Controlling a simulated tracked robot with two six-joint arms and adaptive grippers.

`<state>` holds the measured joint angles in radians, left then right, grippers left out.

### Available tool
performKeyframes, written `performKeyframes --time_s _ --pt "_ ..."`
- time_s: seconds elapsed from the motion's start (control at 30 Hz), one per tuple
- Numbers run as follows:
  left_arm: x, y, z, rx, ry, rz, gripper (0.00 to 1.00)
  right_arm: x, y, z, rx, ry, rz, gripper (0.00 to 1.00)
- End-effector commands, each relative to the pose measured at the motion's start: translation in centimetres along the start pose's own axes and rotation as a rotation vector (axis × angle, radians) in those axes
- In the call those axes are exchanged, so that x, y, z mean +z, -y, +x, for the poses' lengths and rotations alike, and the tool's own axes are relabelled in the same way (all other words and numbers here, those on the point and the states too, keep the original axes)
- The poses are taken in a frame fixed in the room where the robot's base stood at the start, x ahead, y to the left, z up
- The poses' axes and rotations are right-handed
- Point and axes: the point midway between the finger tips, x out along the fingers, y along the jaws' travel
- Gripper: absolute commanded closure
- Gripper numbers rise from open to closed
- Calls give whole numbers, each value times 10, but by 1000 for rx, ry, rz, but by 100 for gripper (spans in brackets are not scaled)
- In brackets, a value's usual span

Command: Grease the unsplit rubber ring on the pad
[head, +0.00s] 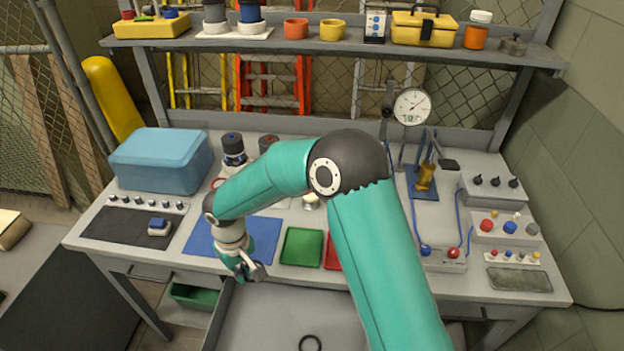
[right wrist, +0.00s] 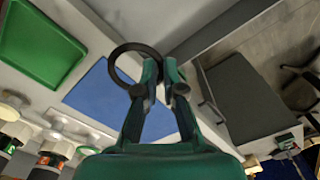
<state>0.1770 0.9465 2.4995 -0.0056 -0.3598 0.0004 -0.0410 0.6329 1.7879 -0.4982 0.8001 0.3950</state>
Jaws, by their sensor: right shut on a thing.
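My right gripper (head: 246,271) is low over the front edge of the bench, by the front of a blue pad (head: 265,235). In the right wrist view its fingers (right wrist: 162,75) are shut on the edge of a black rubber ring (right wrist: 113,62). The held ring overlaps the blue pad (right wrist: 105,100) in that view; whether it touches the pad I cannot tell. No split shows on its visible part. Another black ring (head: 310,343) lies in the open drawer (head: 270,310). My left gripper is not in view.
A green mat (head: 301,247) and a partly hidden red mat (head: 332,250) lie right of the blue pad. A blue box (head: 162,160) stands at the back left. Dark-capped bottles (head: 233,150) stand behind my arm. A dial gauge (head: 411,106) and control boxes (head: 505,228) are on the right.

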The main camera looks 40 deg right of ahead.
Motion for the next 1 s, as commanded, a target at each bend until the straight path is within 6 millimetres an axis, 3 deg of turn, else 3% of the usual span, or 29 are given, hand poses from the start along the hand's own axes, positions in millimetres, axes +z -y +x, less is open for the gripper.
performKeyframes --time_s 0.17,0.27,0.4,0.6,0.8,1.0 --pt "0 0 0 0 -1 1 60 -16 -18 -1 6 -2 -41 100" --pt "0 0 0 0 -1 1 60 -36 -42 -4 14 -2 -115 100" --pt "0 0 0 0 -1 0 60 -70 -93 -8 25 6 -269 100" --pt "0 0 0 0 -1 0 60 -98 -184 -18 21 22 -555 100" --pt "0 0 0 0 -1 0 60 -97 -262 -26 4 22 -826 100" --pt "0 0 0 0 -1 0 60 -85 -304 -33 -8 13 -1003 100"
